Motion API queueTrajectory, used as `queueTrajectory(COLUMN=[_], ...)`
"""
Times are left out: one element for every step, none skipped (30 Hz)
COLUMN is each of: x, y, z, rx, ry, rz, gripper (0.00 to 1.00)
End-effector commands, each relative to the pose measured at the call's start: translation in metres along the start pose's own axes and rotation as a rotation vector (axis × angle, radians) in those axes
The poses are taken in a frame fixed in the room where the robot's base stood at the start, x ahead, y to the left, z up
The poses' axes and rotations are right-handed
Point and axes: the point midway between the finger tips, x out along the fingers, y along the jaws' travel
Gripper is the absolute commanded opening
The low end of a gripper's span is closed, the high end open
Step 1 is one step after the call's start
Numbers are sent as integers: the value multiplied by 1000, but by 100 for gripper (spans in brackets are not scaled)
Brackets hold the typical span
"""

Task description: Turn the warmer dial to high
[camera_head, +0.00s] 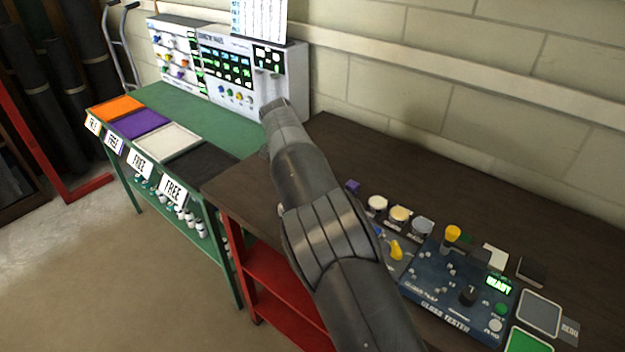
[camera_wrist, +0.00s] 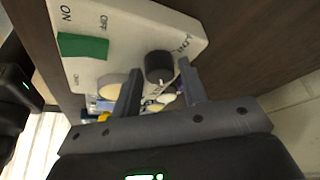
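The warmer is a white panel (camera_wrist: 125,30) in the wrist view, on dark wood. It carries a green switch (camera_wrist: 83,46) marked ON and OFF, a black round dial (camera_wrist: 158,66) and a pale round knob (camera_wrist: 112,85). My gripper (camera_wrist: 158,69) is open, its two dark fingers apart. The black dial shows between the fingertips, near them; I cannot tell whether they touch it. The dial's setting is hard to read; part of a word shows beside it. In the head view my arm hides the warmer.
A gloss tester (camera_head: 455,290), small round pots (camera_head: 400,215) and a yellow-handled item (camera_head: 396,250) stand on the dark bench (camera_head: 370,150) right of my arm. A white rack with displays (camera_head: 225,75) stands behind on the green bench. Coloured trays (camera_head: 135,124) lie left.

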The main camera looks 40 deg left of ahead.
Motion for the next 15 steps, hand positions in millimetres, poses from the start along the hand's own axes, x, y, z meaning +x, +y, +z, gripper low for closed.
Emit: queueTrajectory(x=[0,0,0,0,0,0,0,0,0,-1,-1,-2,-4,-6,-10], y=[0,0,0,0,0,0,0,0,0,0,0,0,0,0,0], z=[0,0,0,0,0,0,0,0,-1,-1,-1,-1,-1,0,0], rx=[0,0,0,0,0,0,0,0,0,0,0,0,0,0,0], ry=[0,0,0,0,0,1,1,1,1,1,1,0,0,0,0], rz=[0,0,0,0,0,0,0,0,0,-1,-1,-1,-2,-2,-1], gripper=[44,46,49,52,52,52,52,52,52,52,52,52,52,52,52])
